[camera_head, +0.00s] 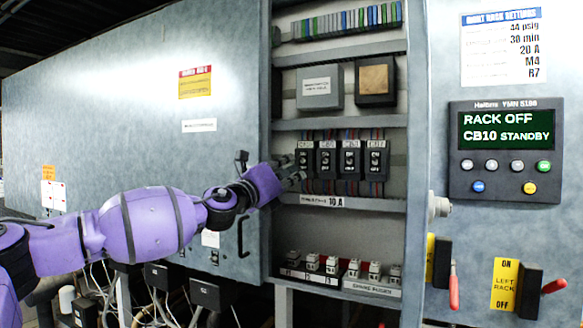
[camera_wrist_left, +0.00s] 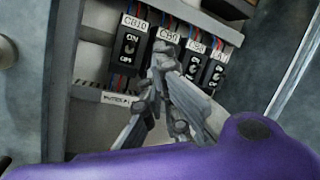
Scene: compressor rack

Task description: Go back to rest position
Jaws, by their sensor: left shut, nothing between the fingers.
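My left gripper (camera_head: 292,174) reaches in from the left in the head view, in front of the lower left of the breaker row. Its fingers are shut with nothing between them. In the left wrist view the closed fingertips (camera_wrist_left: 166,52) overlap the second breaker (camera_wrist_left: 168,38). The CB10 breaker (camera_wrist_left: 128,50) shows to their left, marked ON above and OFF below. Whether the fingers touch a breaker I cannot tell. My right gripper is in neither view.
The open cabinet's left door (camera_head: 225,120) stands beside my arm. A control panel (camera_head: 505,150) at right reads RACK OFF, CB10 STANDBY. Red-handled switches (camera_head: 530,290) sit below it. Spare fuses (camera_head: 352,268) stand on a lower shelf. Cables hang below the cabinet.

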